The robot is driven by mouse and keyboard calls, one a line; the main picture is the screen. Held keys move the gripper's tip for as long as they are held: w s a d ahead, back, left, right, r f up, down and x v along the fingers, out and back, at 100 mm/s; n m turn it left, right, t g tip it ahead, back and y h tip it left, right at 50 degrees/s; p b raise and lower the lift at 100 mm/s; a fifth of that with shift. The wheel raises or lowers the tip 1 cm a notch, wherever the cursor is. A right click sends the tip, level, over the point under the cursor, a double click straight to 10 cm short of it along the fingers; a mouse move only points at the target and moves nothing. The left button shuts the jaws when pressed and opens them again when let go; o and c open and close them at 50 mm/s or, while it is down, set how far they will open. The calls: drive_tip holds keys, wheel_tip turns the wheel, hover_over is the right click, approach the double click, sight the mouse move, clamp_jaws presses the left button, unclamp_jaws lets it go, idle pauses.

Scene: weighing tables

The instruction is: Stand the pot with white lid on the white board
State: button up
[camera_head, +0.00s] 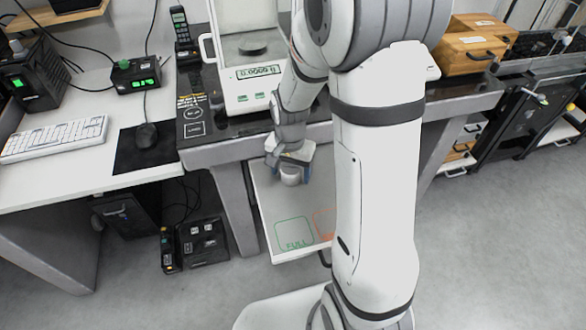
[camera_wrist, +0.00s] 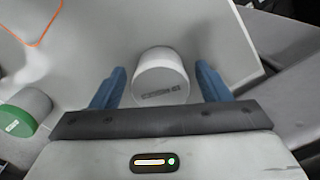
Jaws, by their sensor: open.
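The white pot (camera_head: 291,176) appears upright on the white board (camera_head: 265,205), near its far end below the balance table. In the wrist view the pot (camera_wrist: 160,77) shows a pale round end and a dark printed label. My gripper (camera_head: 290,164) is open, with one blue finger on each side of the pot. In the wrist view small gaps show between the pot and the fingers of my gripper (camera_wrist: 160,70). The board (camera_wrist: 105,30) carries a green square marked FULL and a red-orange square, partly hidden by my arm in the head view.
A green-topped pot (camera_wrist: 25,112) is at the left of the wrist view. A balance (camera_head: 245,75) stands on the dark table (camera_head: 195,145) above the board. A desk with a keyboard (camera_head: 55,138) and mouse (camera_head: 146,135) is at left. The board's near part looks clear.

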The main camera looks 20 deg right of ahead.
sight(290, 167)
wheel_tip(290, 167, up, 12)
drive_tip(key=p, duration=0.2)
drive_tip(key=s+r+n+t, duration=0.1)
drive_tip(key=s+r+n, duration=0.1)
drive_tip(key=s, duration=0.5)
drive_tip(key=s+r+n+t, duration=0.1)
drive_tip(key=s+r+n, duration=0.2)
drive_tip(key=s+n, duration=0.2)
drive_tip(key=shift+s+d+r, duration=0.35)
drive_tip(key=shift+s+d, duration=0.1)
drive_tip(key=shift+s, duration=0.6)
